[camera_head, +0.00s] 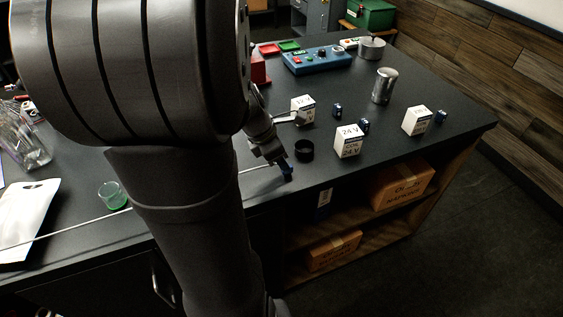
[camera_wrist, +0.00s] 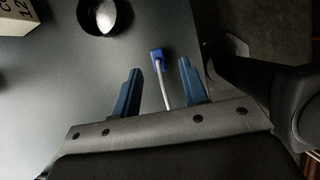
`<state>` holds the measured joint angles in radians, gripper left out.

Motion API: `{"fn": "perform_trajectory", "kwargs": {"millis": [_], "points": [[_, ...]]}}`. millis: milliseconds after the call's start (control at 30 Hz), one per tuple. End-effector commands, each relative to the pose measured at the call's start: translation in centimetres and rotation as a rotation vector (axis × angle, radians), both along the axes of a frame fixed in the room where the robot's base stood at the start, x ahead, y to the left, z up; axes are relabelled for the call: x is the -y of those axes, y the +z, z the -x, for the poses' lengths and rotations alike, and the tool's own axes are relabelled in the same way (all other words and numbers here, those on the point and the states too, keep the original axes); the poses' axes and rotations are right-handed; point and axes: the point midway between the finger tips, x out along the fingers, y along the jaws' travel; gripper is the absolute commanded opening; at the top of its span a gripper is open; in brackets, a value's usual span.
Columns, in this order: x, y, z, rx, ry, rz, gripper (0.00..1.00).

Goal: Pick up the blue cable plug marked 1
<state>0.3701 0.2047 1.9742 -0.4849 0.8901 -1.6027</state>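The blue cable plug (camera_wrist: 157,54) lies on the dark bench top in the wrist view, with a pale cable (camera_wrist: 165,92) running from it back between my fingers. No number is readable on it. My gripper (camera_wrist: 158,68) is open, its two blue fingers apart on either side of the cable. The plug shows just beyond the fingertips, roughly centred between them. In the head view my gripper (camera_head: 287,170) is low near the bench's front edge; its blue fingers and the plug cannot be told apart there.
A black round cup (camera_head: 304,150) stands close to my gripper. White boxes (camera_head: 348,141) with small dark blue parts, a metal cylinder (camera_head: 384,86) and a blue control box (camera_head: 318,60) stand farther back. A green-bottomed glass (camera_head: 112,195) is at left, near the long pale cable.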

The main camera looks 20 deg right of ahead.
Motion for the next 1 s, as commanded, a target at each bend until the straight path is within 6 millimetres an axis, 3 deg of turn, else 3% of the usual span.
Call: {"fn": "perform_trajectory", "kwargs": {"millis": [300,567,600,800,1000], "points": [[1.7,-3.7,-0.1,-0.004,-0.002,-0.001,0.4],[1.9,-4.0,-0.1,-0.001,0.0,0.0,0.4],[1.9,-4.0,-0.1,-0.001,0.0,0.0,0.38],[1.9,-4.0,-0.1,-0.001,0.0,0.0,0.0],[1.9,-4.0,-0.1,-0.001,0.0,0.0,0.0]]}}
